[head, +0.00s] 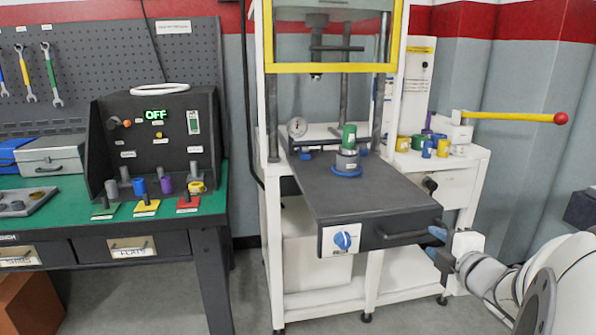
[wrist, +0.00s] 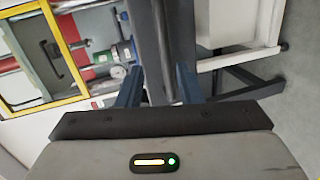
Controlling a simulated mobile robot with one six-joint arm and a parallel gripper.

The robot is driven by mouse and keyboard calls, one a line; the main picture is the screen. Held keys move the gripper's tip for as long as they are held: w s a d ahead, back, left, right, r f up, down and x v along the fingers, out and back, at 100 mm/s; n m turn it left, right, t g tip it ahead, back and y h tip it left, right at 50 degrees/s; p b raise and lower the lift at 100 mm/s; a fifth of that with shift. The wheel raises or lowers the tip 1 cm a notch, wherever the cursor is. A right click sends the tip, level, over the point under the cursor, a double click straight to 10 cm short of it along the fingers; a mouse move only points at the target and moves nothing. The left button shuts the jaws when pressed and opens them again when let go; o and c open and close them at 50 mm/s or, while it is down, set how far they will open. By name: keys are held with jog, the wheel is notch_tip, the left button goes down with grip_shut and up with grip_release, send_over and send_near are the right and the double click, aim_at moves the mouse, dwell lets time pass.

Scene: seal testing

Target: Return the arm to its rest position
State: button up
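My gripper (head: 438,246) is at the right front corner of the press's dark sliding table (head: 345,190), close to its front handle (head: 400,238). In the wrist view my gripper (wrist: 159,82) has its two blue fingers apart. A dark part of the table (wrist: 150,30) shows between and beyond them. I cannot tell whether a finger touches it. Nothing is seen held. My arm reaches in from the lower right of the head view. The sliding table is pulled out and carries a grey fixture with a green cylinder (head: 349,137) on a blue base.
The press frame (head: 268,180) has a raised yellow-edged guard (head: 330,68). A side stand at right holds small coloured parts and a red-knobbed lever (head: 561,118). The green workbench (head: 75,205) at left holds a control box reading OFF (head: 155,115). Clear floor lies between.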

notch_tip(320, 180, up, 7)
jog(key=s+a+m+g+h+p, duration=0.1)
jog(key=a+m+g+h+p, duration=0.1)
jog(key=m+g+h+p, duration=0.45)
jog(key=s+a+r+m+g+y+p, duration=0.3)
jog(key=s+a+m+g+y+p, duration=0.2)
jog(key=s+a+m+p, duration=0.6)
jog(key=s+a+g, duration=0.1)
jog(key=s+a, duration=0.2)
jog(key=a, duration=0.1)
jog(key=shift+s+a, duration=0.15)
jog(key=shift+a, duration=0.05)
jog(key=shift+y, duration=0.25)
